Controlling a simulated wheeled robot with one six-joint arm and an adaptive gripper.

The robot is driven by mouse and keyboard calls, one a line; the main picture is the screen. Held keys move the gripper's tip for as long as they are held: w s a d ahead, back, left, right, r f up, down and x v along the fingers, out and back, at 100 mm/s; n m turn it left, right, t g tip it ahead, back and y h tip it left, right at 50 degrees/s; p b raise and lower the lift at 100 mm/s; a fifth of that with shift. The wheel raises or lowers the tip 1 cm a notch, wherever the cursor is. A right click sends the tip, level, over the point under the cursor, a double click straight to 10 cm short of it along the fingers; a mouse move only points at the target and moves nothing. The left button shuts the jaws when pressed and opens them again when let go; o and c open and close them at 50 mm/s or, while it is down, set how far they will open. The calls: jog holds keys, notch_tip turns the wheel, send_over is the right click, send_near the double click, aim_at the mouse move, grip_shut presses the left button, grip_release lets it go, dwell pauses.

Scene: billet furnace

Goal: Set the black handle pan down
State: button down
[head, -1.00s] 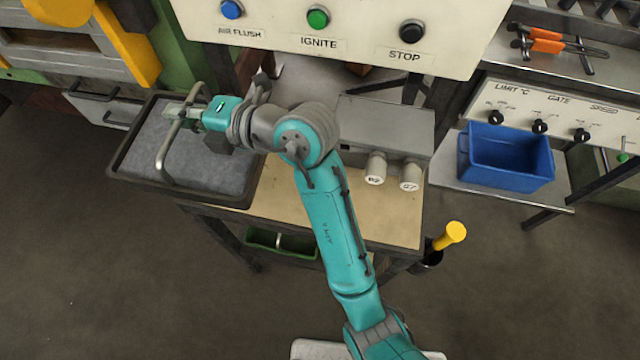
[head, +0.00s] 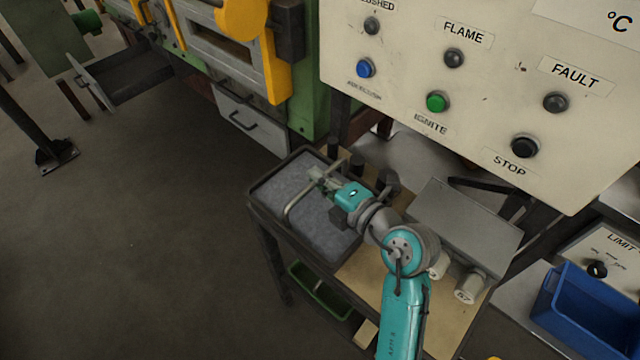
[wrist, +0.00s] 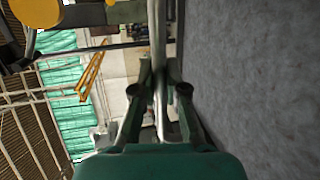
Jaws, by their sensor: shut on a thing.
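The pan (head: 283,230) is a black-rimmed rectangular tray filled with a flat grey, rough-looking slab or lining. An arched metal handle (head: 291,209) spans over it. The pan is level at the left end of the workbench (head: 362,272); whether it touches the bench top is hard to tell. My gripper (head: 322,181) reaches in from the right and is shut on the handle. In the wrist view my gripper (wrist: 160,92) has both fingers closed against the metal bar, with the grey surface (wrist: 255,80) alongside. The pan's underside is hidden.
A grey box (head: 465,222) and two pale cylinders (head: 468,285) stand on the bench right of the pan. A control panel (head: 470,90) rises behind. The furnace (head: 235,60) is at back left. A green bin (head: 320,290) sits below, a blue bin (head: 590,310) right. Floor is clear left.

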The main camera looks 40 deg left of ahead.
jog(key=shift+f, duration=0.9)
jog(key=shift+f, duration=0.1)
jog(key=c, duration=1.2)
grip_release()
jog(key=v, duration=1.2)
jog(key=shift+s, duration=0.1)
